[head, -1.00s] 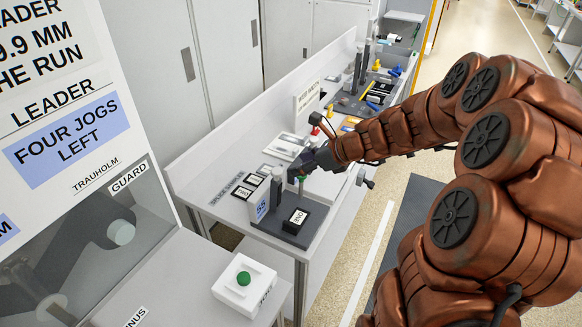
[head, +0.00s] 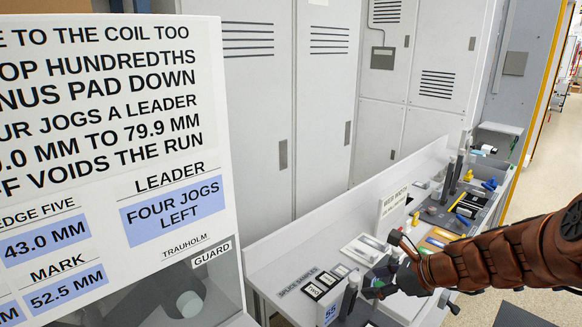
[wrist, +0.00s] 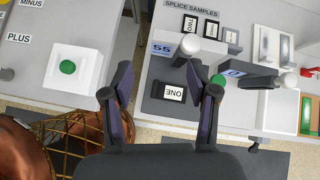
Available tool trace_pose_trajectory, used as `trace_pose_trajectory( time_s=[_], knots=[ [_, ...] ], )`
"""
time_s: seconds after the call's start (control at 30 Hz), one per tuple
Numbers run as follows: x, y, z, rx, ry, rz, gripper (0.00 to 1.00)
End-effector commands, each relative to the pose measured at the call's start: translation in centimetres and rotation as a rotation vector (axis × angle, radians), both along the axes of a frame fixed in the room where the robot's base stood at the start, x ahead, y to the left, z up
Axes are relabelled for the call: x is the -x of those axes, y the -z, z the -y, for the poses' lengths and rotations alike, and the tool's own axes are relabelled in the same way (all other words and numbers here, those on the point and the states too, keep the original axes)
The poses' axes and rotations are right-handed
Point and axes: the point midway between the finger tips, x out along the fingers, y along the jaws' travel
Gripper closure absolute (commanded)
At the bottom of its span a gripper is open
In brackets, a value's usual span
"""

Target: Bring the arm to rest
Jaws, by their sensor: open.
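My arm reaches in from the right edge of the head view, copper coloured and segmented. My gripper (head: 378,283) is over the near end of the workbench, partly hidden by its own wrist. In the wrist view my gripper (wrist: 160,72) is open, with its two dark fingers apart and nothing between them. A dark block labelled ONE (wrist: 174,93) lies on a dark plate below and between the fingers. A green knob (wrist: 218,80) shows just beyond the right finger.
A white box with a green button (wrist: 67,67) is on the left bench, across a gap. A post with a white ball top (wrist: 188,44) stands close ahead of the fingers. Splice sample tiles (head: 315,291) lie on the bench. A guarded machine panel (head: 110,130) stands left; grey cabinets (head: 275,110) stand behind.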

Motion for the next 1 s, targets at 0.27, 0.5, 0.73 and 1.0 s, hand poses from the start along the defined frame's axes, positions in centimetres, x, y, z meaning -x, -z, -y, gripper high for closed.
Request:
trace_pose_trajectory(
  time_s=[0.27, 0.5, 0.73, 1.0],
  knots=[
    [9.4, 0.2, -8.8, 0.328, -0.666, 0.135, 0.41],
    [18.9, 1.4, -10.7, 0.561, -1.244, 0.223, 0.41],
    [26.6, 2.2, -8.3, 0.727, -1.753, 0.263, 0.41],
    [30.8, 2.2, -5.2, 0.801, -2.073, 0.259, 0.41]
  ],
)
